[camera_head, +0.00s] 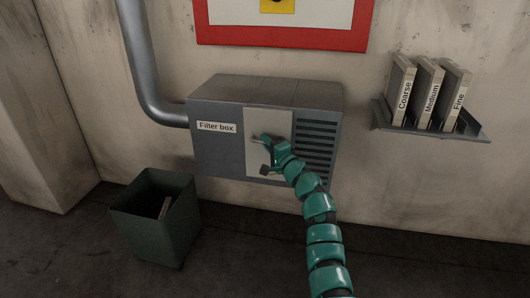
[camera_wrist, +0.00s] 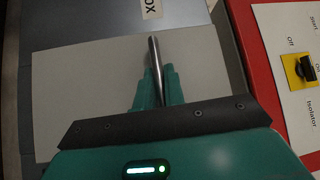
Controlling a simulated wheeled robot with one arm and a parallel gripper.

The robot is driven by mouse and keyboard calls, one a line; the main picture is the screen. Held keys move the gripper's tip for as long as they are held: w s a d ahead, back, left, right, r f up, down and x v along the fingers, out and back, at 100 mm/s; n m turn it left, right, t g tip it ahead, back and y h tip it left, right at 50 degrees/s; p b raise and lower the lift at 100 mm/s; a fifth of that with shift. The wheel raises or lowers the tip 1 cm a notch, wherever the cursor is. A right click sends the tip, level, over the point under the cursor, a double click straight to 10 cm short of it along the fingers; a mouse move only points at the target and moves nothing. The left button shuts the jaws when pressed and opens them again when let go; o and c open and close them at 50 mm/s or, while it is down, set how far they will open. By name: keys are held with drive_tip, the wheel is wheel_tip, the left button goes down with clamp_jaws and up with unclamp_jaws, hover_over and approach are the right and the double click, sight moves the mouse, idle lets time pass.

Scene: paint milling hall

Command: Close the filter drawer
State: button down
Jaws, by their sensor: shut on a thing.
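The filter box (camera_head: 215,160) is a grey unit on the wall, labelled "Filter box". The filter drawer (camera_head: 283,122) has a pale front panel in its middle, which also shows in the wrist view (camera_wrist: 85,85). The panel looks about level with the box front; a small gap cannot be ruled out. My gripper (camera_head: 267,146) is at this panel. In the wrist view, its teal fingers (camera_wrist: 154,85) are shut on the slim metal handle (camera_wrist: 152,50), which stands in front of the panel. Part of the handle is hidden by the fingers.
A green bin (camera_head: 150,228) with an item inside stands on the floor below left. A shelf (camera_head: 470,131) at right holds filters labelled Coarse, Medium and Fine. A pipe (camera_head: 140,60) enters the box's left side. A red-framed isolator panel (camera_head: 300,38) hangs above.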

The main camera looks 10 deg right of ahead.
drive_tip(key=shift+w+d+r, duration=0.15)
idle(0.3)
drive_tip(key=c, duration=1.5)
unclamp_jaws()
drive_tip(key=shift+f, duration=0.25)
drive_tip(key=shift+s+d+f, duration=0.1)
drive_tip(key=shift+s+d, duration=0.05)
drive_tip(key=shift+s, duration=0.2)
drive_tip(key=p+v, duration=0.4)
drive_tip(key=v, duration=1.2)
drive_tip(key=shift+s, duration=0.2)
drive_tip(key=shift+d, duration=0.15)
